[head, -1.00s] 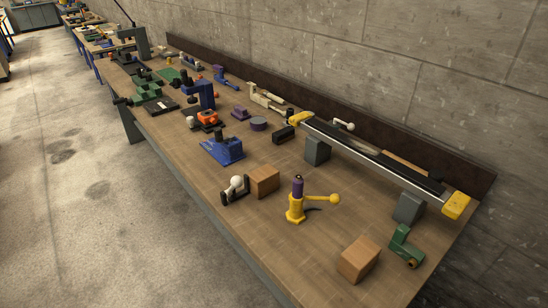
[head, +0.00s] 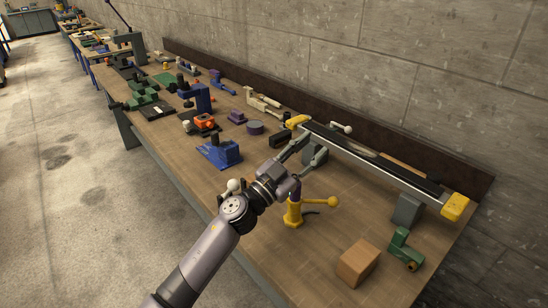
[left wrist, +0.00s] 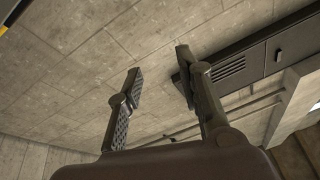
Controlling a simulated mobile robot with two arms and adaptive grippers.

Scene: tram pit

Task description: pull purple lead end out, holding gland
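My left gripper (head: 309,150) reaches in over the bench, its fingers apart and pointing towards the back wall. The left wrist view shows the two fingers (left wrist: 160,66) open with nothing between them. Just below the gripper's body stands a yellow fitting (head: 293,214) with a ball-ended side handle. A dark purple piece (head: 297,186) rises upright from its top, partly hidden by the gripper; I cannot tell whether they touch. I cannot tell for certain that these are the lead end and the gland. My right gripper is not in view.
A wooden block (head: 358,263) and a green bracket (head: 404,249) stand at the near right. A long rail with yellow ends (head: 455,207) runs along the back. Bare bench lies right of the yellow fitting.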

